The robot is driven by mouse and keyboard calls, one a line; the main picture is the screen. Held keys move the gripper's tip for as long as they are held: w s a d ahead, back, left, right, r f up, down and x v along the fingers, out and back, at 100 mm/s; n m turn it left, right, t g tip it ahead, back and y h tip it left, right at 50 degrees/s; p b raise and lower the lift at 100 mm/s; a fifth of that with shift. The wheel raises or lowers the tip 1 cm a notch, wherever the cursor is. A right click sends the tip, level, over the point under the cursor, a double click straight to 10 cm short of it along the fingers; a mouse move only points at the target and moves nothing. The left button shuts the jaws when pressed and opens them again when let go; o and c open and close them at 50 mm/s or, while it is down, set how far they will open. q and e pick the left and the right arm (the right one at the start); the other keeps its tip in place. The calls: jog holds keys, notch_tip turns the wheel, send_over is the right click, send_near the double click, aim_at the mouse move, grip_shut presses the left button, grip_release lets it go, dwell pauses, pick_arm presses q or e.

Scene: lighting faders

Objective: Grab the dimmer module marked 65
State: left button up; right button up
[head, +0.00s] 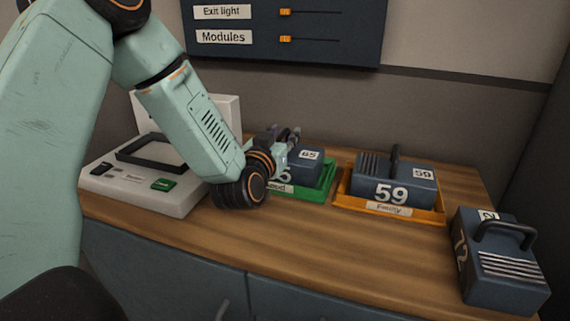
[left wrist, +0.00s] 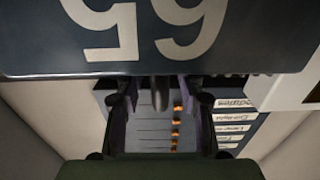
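The dimmer module marked 65 (head: 307,167) is a dark blue block in a green tray (head: 318,190) on the wooden counter. My left arm hides its left part. My left gripper (head: 289,137) is at the module's top, by its handle. In the left wrist view the module's face (left wrist: 160,35) with an upside-down 65 fills the top. The handle (left wrist: 160,93) shows as a dark bar between the two fingers of my left gripper (left wrist: 161,100). The fingers stand apart, with gaps on both sides of the bar. My right gripper is in no view.
Module 59 (head: 392,191) sits in an orange tray (head: 352,203) marked Faulty, right of the green one. Another module (head: 500,268) stands at the counter's right end. A white device (head: 185,203) with a green button is at left. A fader panel (head: 340,20) hangs behind.

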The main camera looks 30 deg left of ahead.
pick_arm(q)
jog(key=shift+c, duration=0.3)
jog(key=shift+s+r, duration=0.1)
jog(key=c, duration=0.3)
grip_shut()
dwell(0.3)
